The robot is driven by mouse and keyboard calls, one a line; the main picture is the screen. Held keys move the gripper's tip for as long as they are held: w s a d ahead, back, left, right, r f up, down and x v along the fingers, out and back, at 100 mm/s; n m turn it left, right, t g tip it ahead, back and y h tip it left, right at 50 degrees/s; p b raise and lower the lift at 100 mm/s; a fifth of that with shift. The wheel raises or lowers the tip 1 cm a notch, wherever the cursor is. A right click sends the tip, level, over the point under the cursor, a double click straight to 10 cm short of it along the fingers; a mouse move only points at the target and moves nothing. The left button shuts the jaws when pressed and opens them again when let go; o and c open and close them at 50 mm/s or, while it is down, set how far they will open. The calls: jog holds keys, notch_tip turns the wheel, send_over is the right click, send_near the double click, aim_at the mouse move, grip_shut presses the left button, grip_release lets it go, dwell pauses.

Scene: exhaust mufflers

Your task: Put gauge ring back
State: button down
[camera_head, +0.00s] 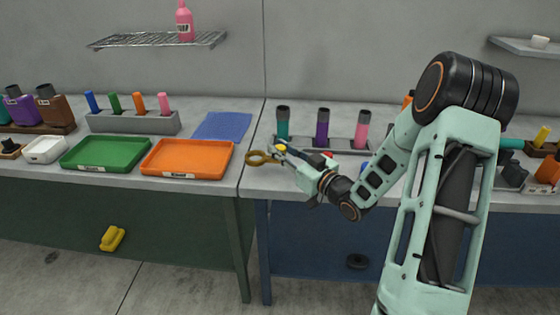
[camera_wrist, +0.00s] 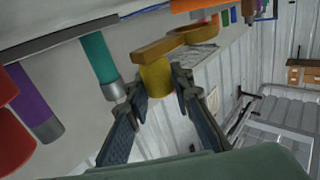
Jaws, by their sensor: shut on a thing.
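The gauge ring (camera_head: 258,158) is a brass-coloured ring, held out to the left of my gripper (camera_head: 282,150) above the front left corner of the right-hand table. In the wrist view the ring (camera_wrist: 186,35) shows beyond the fingertips, with a yellow cylindrical part (camera_wrist: 157,78) between them. My gripper (camera_wrist: 158,90) is shut on this yellow part, which looks like the ring's handle. A grey rack (camera_head: 345,148) with teal (camera_head: 282,122), purple (camera_head: 322,125) and pink (camera_head: 361,128) tubes stands just behind. My arm hides part of the table to the right.
An orange tray (camera_head: 187,156) and a green tray (camera_head: 106,153) lie on the left table. A blue mat (camera_head: 222,126) lies behind the orange tray. A red object (camera_head: 327,154) is near my wrist. A yellow object (camera_head: 112,238) and a dark round object (camera_head: 357,262) are lower down.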

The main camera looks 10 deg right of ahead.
jog(key=shift+w+f, duration=0.5)
jog(key=shift+f, duration=1.55)
jog(key=shift+b, duration=0.3)
jog(key=shift+f, duration=0.2)
jog(key=c, duration=1.7)
grip_release()
jog(key=shift+r, duration=0.1)
jog(key=shift+r, duration=0.2)
jog(key=v, duration=1.2)
jog(key=shift+f, duration=0.1)
